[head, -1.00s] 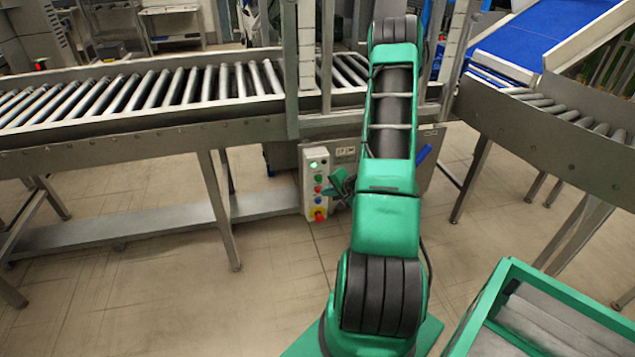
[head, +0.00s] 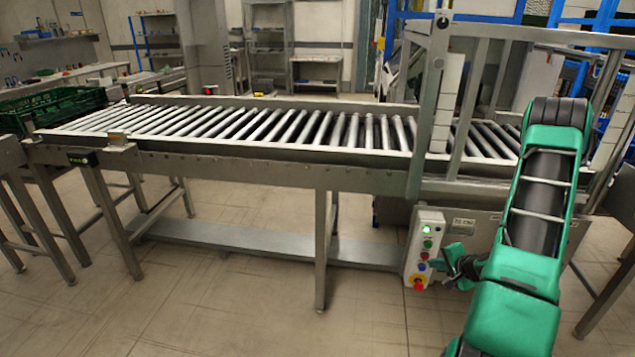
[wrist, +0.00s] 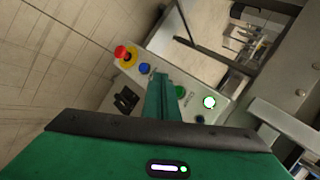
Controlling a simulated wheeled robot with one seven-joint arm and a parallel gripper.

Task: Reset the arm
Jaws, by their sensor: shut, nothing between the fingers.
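My green arm (head: 520,260) stands at the right of the head view, reaching up and away. My gripper (head: 452,257) shows low beside the control box (head: 424,230), partly hidden by the arm. In the wrist view my gripper (wrist: 165,80) is shut, with its green fingers together and nothing between them. The fingers overlap the face of the control box (wrist: 190,75) in that view; I cannot tell whether they touch it.
The roller conveyor (head: 250,158) runs across the head view on metal legs. A metal frame (head: 433,110) rises from it near my arm. A green crate (head: 60,105) sits at the conveyor's far left. Open floor (head: 230,310) lies in front.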

